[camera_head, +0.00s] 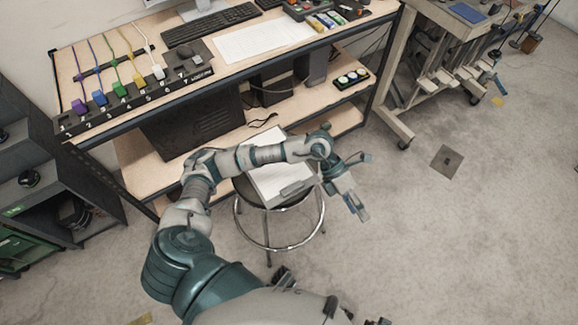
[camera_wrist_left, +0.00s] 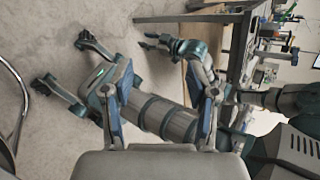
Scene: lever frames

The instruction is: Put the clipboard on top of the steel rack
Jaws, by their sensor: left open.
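The clipboard (camera_head: 277,183) lies on the round dark seat of a stool in the head view, with white paper and a clip at its near end. My left forearm crosses above it and hides part of it. My left gripper (camera_head: 361,183) is open and empty, to the right of the clipboard and apart from it.
A wooden workbench (camera_head: 225,85) with coloured levers, a keyboard (camera_head: 212,24) and paper runs along the back. The stool's metal ring (camera_head: 265,247) stands in front of it. A wheeled cart (camera_head: 425,75) is at the upper right. The floor at right is mostly clear.

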